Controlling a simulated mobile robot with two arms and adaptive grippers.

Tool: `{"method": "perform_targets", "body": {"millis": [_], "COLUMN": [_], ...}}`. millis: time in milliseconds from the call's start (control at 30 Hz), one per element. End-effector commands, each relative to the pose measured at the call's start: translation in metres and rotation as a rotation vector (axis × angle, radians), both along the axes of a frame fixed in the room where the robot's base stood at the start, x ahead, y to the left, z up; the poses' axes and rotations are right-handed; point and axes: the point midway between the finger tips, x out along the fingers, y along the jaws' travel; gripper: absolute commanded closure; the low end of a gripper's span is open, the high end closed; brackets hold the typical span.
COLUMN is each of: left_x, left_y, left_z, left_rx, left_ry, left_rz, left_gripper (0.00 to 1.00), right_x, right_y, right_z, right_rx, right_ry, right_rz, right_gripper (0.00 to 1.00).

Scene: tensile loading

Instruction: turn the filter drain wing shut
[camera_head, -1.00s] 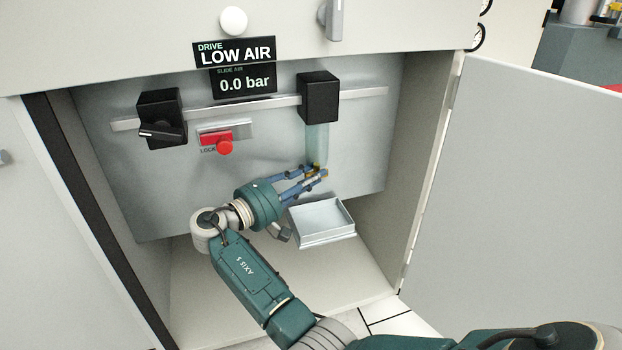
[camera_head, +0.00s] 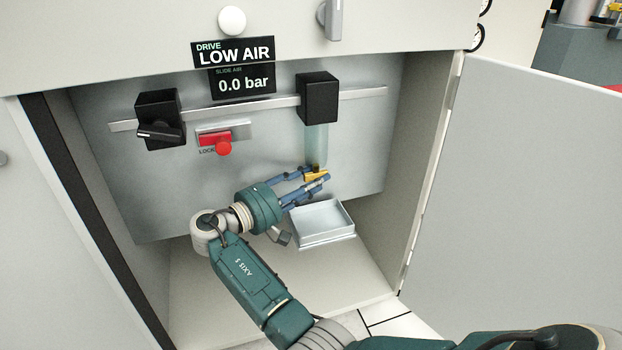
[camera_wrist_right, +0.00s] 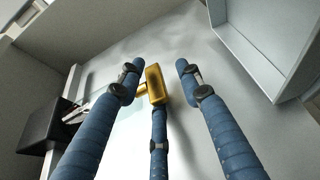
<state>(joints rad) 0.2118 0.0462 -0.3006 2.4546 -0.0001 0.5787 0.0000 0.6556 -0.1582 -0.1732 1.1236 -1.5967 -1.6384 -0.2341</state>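The filter drain wing (camera_head: 316,175) is a small yellow bar under the clear filter bowl (camera_head: 317,145), which hangs from a black block (camera_head: 318,97). My right gripper (camera_head: 318,174) reaches it from the left, its blue fingers around the wing. In the right wrist view the wing (camera_wrist_right: 156,86) lies between the spread fingertips of my right gripper (camera_wrist_right: 158,80). The two outer fingers stand apart from it on either side. The middle finger is close under its near end; I cannot tell whether they touch. My left gripper is not in view.
An open tray (camera_head: 322,224) sits just below the gripper. A black knob (camera_head: 160,120) and a red lock button (camera_head: 223,148) are on the panel to the left. The cabinet walls and the open door (camera_head: 520,190) bound the space. The display (camera_head: 243,84) reads 0.0 bar.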

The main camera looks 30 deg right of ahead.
Motion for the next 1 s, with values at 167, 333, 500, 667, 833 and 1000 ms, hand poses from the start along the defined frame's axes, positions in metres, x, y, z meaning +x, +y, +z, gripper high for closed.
{"method": "perform_targets", "body": {"millis": [167, 333, 500, 667, 833, 1000], "left_x": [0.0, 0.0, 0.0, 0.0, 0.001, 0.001], "left_y": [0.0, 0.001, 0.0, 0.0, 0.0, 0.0], "left_z": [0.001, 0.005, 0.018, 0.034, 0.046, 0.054], "left_rx": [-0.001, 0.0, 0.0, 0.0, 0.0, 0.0], "left_ry": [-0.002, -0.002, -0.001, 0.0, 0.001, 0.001], "left_rz": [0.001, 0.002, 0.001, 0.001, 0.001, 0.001], "left_gripper": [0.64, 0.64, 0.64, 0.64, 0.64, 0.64], "right_x": [0.001, 0.001, -0.002, -0.004, -0.007, -0.009], "right_y": [0.0, 0.0, -0.001, -0.001, -0.004, -0.006], "right_z": [0.004, 0.006, 0.009, 0.01, 0.01, 0.009], "right_rx": [-0.003, -0.004, -0.005, -0.006, -0.008, -0.008], "right_ry": [-0.007, -0.009, -0.009, -0.009, -0.008, -0.009], "right_rz": [0.003, 0.026, 0.114, 0.251, 0.422, 0.617], "right_gripper": [0.64, 0.64, 0.64, 0.64, 0.64, 0.64]}}
